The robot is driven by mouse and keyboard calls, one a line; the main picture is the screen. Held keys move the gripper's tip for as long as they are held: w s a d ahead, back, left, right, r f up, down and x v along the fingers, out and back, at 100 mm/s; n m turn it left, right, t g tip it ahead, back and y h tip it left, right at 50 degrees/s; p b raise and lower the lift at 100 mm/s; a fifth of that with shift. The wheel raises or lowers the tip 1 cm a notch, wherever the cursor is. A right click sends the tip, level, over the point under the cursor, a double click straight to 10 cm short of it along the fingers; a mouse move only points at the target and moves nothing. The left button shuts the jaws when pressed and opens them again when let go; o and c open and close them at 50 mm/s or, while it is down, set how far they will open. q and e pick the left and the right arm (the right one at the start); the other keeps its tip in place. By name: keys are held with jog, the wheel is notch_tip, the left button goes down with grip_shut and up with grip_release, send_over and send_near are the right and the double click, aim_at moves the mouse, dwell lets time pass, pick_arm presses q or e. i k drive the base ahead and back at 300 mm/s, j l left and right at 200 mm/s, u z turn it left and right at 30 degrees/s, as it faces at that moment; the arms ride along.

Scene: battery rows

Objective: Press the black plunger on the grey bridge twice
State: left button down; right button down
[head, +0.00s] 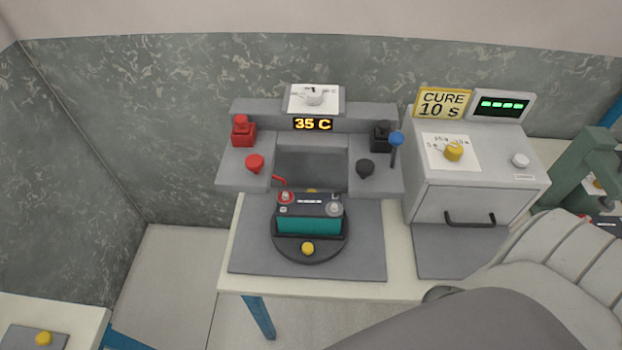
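The grey bridge (375,117) stands at the back of the table, with a display reading 35 C on its front. Matching red ones, a red knob (255,163) and a red block (242,134), are on the left arm. Neither of my grippers shows in the head view.
A blue-ball lever (396,138) stands right beside the black pieces. A teal battery (309,222) sits on a round dark turntable (283,246) in front. A grey CURE cabinet (460,203) stands to the right. My grey arm links cover the lower right.

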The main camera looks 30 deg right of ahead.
aim_at(364, 167)
jog(key=z, duration=1.3)
